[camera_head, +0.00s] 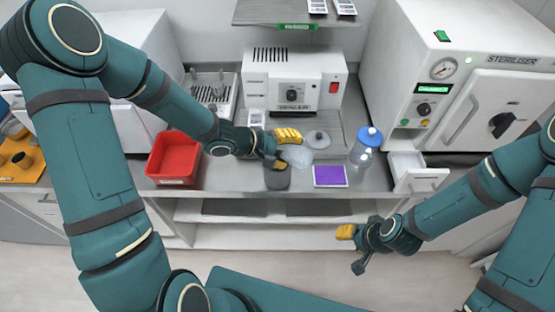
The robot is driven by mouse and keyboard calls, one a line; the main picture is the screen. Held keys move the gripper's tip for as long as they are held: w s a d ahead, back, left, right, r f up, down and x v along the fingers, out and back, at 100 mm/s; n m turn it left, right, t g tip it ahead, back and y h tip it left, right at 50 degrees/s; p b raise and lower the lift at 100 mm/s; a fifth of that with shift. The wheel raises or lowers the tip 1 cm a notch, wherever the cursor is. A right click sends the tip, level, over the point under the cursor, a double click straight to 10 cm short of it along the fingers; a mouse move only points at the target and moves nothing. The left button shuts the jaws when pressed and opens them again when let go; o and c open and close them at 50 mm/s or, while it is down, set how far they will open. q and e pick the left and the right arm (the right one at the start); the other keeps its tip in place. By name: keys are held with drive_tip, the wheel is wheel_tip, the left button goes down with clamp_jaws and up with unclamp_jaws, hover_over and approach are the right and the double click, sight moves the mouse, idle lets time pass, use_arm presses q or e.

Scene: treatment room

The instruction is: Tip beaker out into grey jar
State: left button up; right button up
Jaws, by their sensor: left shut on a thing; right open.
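My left gripper (283,148) is shut on a clear beaker (297,157), which it holds tilted just above the bench. The grey jar (277,178) stands on the bench below and slightly left of the beaker. Its opening is partly hidden by the gripper and beaker. A grey lid with a knob (318,139) lies on the bench behind and to the right. I cannot tell whether anything is in the beaker. My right gripper (350,250) is open and empty, in front of the bench at the lower right.
A red tray (174,158) sits left of the jar. A purple pad (330,176) and a clear bottle with a blue cap (366,147) stand to the right. A sealer machine (293,80) is behind; a steriliser (460,80) and an open drawer (418,179) are at the right.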

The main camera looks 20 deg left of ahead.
use_arm(q)
drive_tip(key=shift+w+a+f+h+b, duration=0.1)
drive_tip(key=shift+a+f+h+b, duration=0.2)
drive_tip(key=shift+f+h, duration=0.1)
drive_tip(key=shift+r+n+h+p, duration=0.25)
drive_tip(key=shift+n+h+p, duration=0.25)
drive_tip(key=shift+p, duration=1.25)
drive_tip(key=shift+a+p, duration=0.15)
drive_tip(key=shift+p, duration=0.2)
drive_tip(key=shift+w+a+f+n+h, duration=0.15)
drive_tip(key=shift+n+h, duration=0.15)
drive_tip(key=shift+h, duration=0.4)
